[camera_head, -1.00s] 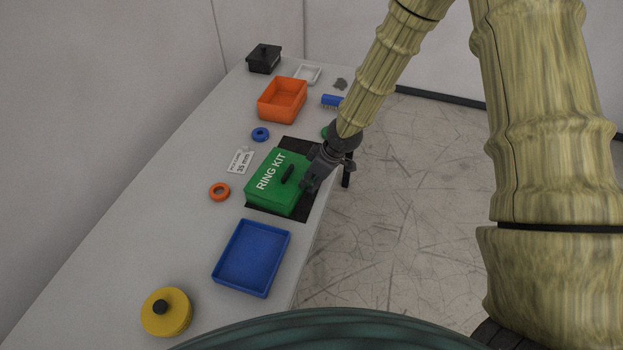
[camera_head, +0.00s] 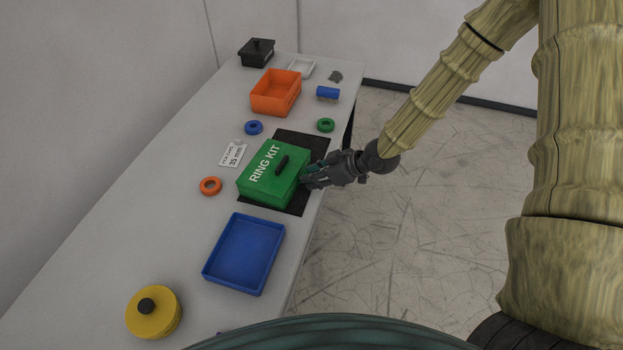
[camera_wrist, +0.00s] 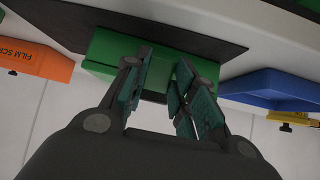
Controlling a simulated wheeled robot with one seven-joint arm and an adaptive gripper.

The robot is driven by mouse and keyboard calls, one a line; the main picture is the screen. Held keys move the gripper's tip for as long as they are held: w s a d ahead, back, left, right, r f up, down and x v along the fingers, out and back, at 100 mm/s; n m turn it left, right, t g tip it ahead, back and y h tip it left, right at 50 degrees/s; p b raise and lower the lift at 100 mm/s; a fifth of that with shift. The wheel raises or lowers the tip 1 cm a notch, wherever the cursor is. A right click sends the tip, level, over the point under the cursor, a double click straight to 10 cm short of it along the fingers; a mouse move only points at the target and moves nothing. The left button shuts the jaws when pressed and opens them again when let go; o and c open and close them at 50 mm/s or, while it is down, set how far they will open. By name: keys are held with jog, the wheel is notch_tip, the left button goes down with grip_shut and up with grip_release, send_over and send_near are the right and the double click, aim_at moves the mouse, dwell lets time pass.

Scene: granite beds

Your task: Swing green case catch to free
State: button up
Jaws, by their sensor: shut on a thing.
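The green case (camera_head: 273,174), lettered RING KIT with a black handle on its lid, sits on a dark mat (camera_head: 294,200) near the table's right edge. Its lid looks down. My gripper (camera_head: 307,177) reaches in from the right at the case's right side. In the wrist view the green case (camera_wrist: 110,50) lies beyond the fingertips. My gripper (camera_wrist: 160,80) has its fingers at the case's near wall, shut on a part there that I take for the catch. The catch itself is hidden between or behind the fingers, and its position cannot be told.
A blue tray (camera_head: 209,272) is in front of the case, with a yellow lidded tin (camera_head: 160,318) nearer. An orange bin (camera_head: 275,105), blue brush (camera_head: 327,93) and green ring (camera_head: 326,125) are behind. An orange ring (camera_head: 210,186), blue ring (camera_head: 254,127) and card (camera_head: 233,154) lie left.

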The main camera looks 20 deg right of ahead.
jog(key=b, duration=0.1)
jog(key=f+t+y+b, duration=0.1)
jog(key=f+y+b, duration=0.1)
jog(key=shift+s+d+t+b, duration=0.25)
jog(key=shift+d+t+b, duration=0.1)
jog(key=shift+t, duration=0.05)
jog(key=y+b, duration=0.1)
jog(key=t+b, duration=0.1)
jog(key=b, duration=0.1)
jog(key=shift+s+d+f+t+y, duration=0.1)
jog(key=shift+f+t+y, duration=0.2)
jog(key=shift+f+y, duration=0.1)
jog(key=shift+y+b, duration=0.3)
jog(key=shift+b, duration=0.45)
jog(key=shift+t, duration=0.3)
jog(key=o, duration=1)
jog(key=shift+s+d, duration=0.1)
jog(key=shift+d, duration=0.05)
jog(key=v, duration=1.1)
jog(key=shift+s+d+r, duration=0.1)
jog(key=shift+s+d, duration=0.15)
jog(key=shift+d, duration=0.05)
